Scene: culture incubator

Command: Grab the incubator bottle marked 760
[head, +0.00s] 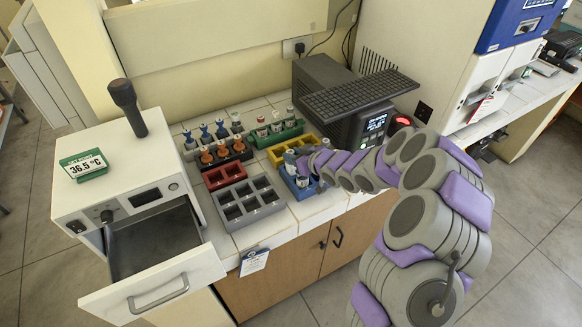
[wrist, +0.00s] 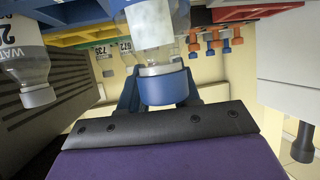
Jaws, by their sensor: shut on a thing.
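My gripper (wrist: 160,92) is shut on a bottle with a blue cap (wrist: 164,86), which fills the middle of the wrist view. Its pale label (wrist: 150,22) faces the camera, but no number on it is readable. In the head view my gripper (head: 308,165) is over the blue rack (head: 299,192) at the right of the bench, and the arm partly hides the bottle there. I cannot tell whether the bottle is clear of the rack.
An open, empty drawer (head: 155,243) juts from the white incubator (head: 118,170) at left. Red (head: 224,175), grey (head: 247,203), yellow (head: 284,155) and green (head: 272,136) racks stand close by. A dark device (head: 335,95) borders the right.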

